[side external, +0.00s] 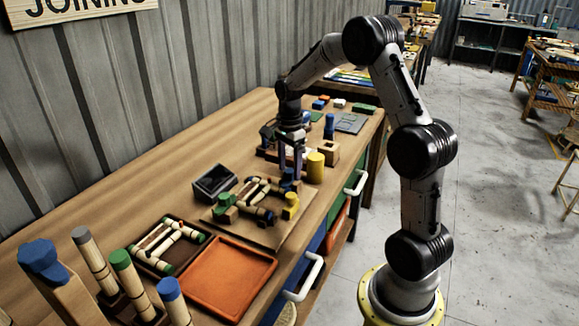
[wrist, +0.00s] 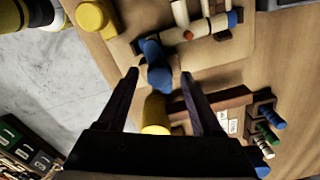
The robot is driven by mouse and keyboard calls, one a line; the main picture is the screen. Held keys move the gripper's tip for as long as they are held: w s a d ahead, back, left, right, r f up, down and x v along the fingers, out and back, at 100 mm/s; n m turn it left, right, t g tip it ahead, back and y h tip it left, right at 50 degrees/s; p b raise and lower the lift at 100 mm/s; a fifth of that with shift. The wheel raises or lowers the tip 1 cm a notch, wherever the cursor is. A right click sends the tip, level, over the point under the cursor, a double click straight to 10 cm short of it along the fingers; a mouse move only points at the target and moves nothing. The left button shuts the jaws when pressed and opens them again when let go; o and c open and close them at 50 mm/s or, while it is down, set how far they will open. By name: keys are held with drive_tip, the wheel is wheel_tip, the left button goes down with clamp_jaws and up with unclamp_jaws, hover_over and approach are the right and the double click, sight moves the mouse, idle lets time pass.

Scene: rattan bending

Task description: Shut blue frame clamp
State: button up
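The blue frame clamp (side external: 287,183) stands at the far corner of the bending board (side external: 251,233), directly below my gripper (side external: 290,166). In the wrist view the blue clamp (wrist: 157,66) appears between and just beyond the two fingertips of my gripper (wrist: 160,74). The fingers are spread apart and hold nothing. I cannot tell whether they touch the clamp. The rattan frame (wrist: 208,27) lies beside the clamp on the board. Whether the clamp's jaw is open is not clear.
A yellow cylinder (side external: 315,167) stands close to the gripper. A yellow clamp (side external: 291,205) and a green clamp (side external: 224,207) are on the board. A dark open box (side external: 213,184) is at left; an orange tray (side external: 228,280) lies nearer the camera. The bench's wall side is largely clear.

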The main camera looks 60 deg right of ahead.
sight(288, 171)
wheel_tip(288, 171, up, 14)
idle(0.6)
drive_tip(key=shift+f, duration=0.1)
drive_tip(key=s+a+r+n+t, duration=0.2)
drive_tip(key=s+a+r+n, duration=0.15)
drive_tip(key=a, duration=0.45)
drive_tip(key=s+a+r+n+t, duration=0.1)
drive_tip(key=s+a+r+n, duration=0.2)
drive_tip(key=s+a+r, duration=0.35)
drive_tip(key=s+a+f+n+t, duration=0.2)
drive_tip(key=s+a+f+n, duration=0.5)
drive_tip(key=n, duration=0.9)
drive_tip(key=shift+s+f+t, duration=0.3)
drive_tip(key=shift+s+f, duration=1.15)
drive_tip(key=shift+f, duration=0.3)
